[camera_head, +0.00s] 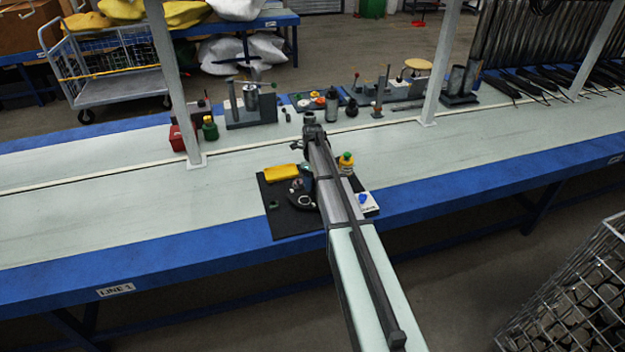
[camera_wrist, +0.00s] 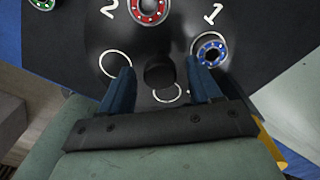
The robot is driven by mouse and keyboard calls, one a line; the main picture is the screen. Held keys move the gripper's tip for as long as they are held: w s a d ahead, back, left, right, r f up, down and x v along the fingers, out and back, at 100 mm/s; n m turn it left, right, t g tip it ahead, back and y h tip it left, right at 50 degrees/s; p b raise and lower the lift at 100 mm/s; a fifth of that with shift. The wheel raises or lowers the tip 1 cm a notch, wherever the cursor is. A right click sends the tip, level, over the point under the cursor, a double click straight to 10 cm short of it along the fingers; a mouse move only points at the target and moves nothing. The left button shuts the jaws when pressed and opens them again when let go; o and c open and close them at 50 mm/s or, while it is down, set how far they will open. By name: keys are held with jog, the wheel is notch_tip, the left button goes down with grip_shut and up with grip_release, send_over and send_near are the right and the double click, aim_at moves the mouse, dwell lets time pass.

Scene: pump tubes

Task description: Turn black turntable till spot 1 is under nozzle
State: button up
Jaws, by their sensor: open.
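The black turntable (camera_wrist: 90,38) fills the upper middle of the wrist view, marked with white digits 2 and 1. A red ring (camera_wrist: 149,9) lies beside the 2. A blue ring (camera_wrist: 210,50) lies below the digit 1 (camera_wrist: 212,14). Empty white circles show lower on the turntable. My gripper (camera_wrist: 160,72) is open, its two blue fingers on either side of a dark round knob (camera_wrist: 158,77); I cannot tell whether they touch it. In the head view the turntable (camera_head: 301,199) is partly hidden by my arm. I cannot make out the nozzle.
The turntable sits on a black board (camera_head: 283,221) with a yellow block (camera_head: 282,171) behind it. A yellow bottle (camera_head: 346,161) and a white piece with a blue part (camera_head: 367,203) are to the right.

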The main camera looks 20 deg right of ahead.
jog(key=shift+c, duration=0.3)
grip_shut()
jog(key=shift+m, duration=4.5)
jog(key=shift+o, duration=0.3)
grip_release()
